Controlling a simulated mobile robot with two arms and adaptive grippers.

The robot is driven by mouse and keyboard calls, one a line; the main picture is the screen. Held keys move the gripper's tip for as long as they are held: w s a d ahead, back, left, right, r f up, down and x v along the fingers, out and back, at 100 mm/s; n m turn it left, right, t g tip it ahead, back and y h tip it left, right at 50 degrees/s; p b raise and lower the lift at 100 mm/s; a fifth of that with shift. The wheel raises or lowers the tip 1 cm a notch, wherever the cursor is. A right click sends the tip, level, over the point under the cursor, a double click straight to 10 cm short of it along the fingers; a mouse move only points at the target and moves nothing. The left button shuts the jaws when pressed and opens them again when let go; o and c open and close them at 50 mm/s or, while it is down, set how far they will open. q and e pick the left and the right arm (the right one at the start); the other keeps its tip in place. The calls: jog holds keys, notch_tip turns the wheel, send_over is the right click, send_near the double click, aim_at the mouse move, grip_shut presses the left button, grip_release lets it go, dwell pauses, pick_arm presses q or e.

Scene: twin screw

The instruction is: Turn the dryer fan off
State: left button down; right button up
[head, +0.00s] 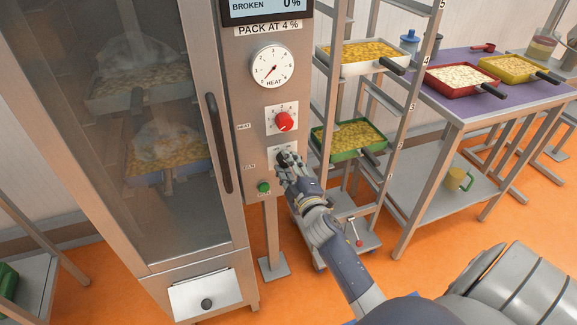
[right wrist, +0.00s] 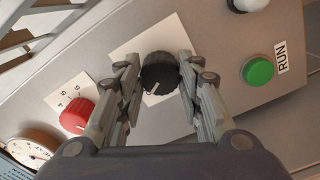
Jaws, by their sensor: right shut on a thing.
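The dryer (head: 130,215) is a tall metal cabinet with a glass door and a control panel (head: 252,100) on its right. A black knob (right wrist: 159,72) on a pale label plate shows in the right wrist view, with a light pointer line on its face; I take it as the fan switch, but its label is not readable. My right gripper (head: 288,165) is at this knob, its fingers (right wrist: 158,85) on either side of it, shut on it. In the head view the gripper covers most of the knob. My left gripper is not in view.
A red knob (head: 284,121) and a heat gauge (head: 273,67) sit above on the panel. A green run button (head: 264,187) sits below. A rack with yellow-filled trays (head: 349,139) stands just right of the panel. A purple-topped table (head: 420,95) is farther right.

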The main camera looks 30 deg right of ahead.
dwell(0.4)
jog(key=o, duration=1.1)
jog(key=shift+c, duration=0.2)
jog(key=v, duration=1.2)
jog(key=shift+f, duration=0.15)
